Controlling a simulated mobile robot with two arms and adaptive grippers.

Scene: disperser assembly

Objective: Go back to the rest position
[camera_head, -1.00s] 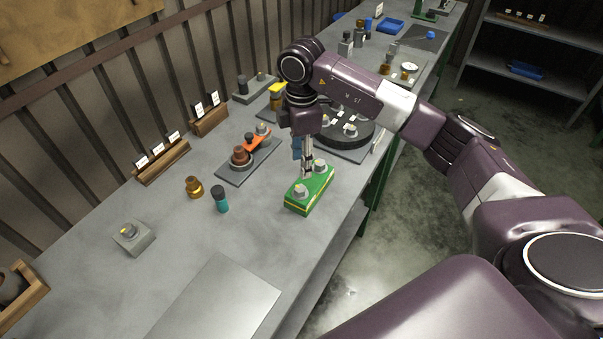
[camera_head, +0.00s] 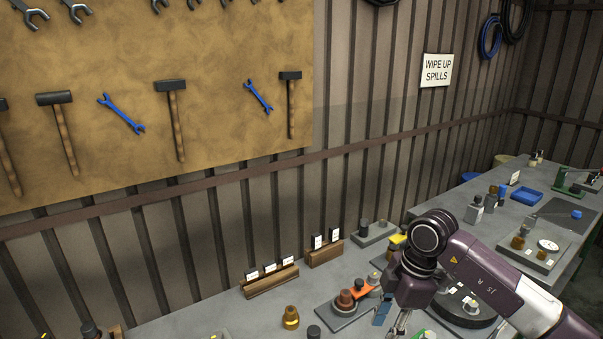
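My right arm comes in from the right over the workbench. Its gripper (camera_head: 400,326) points down near the lower edge of the head view. The fingertips are at or below the picture's edge, so whether they are apart or hold something does not show. A sliver of the green block (camera_head: 424,335) shows just beside the gripper; the rest of it is cut off. My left arm and gripper are not in view.
A plate with a copper part (camera_head: 345,300) and an orange part lies left of the gripper. A dark round turntable (camera_head: 468,313) is partly behind my arm. Wooden card holders (camera_head: 270,281) line the wall. A blue tray (camera_head: 526,195) stands farther back. The tool board hangs above.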

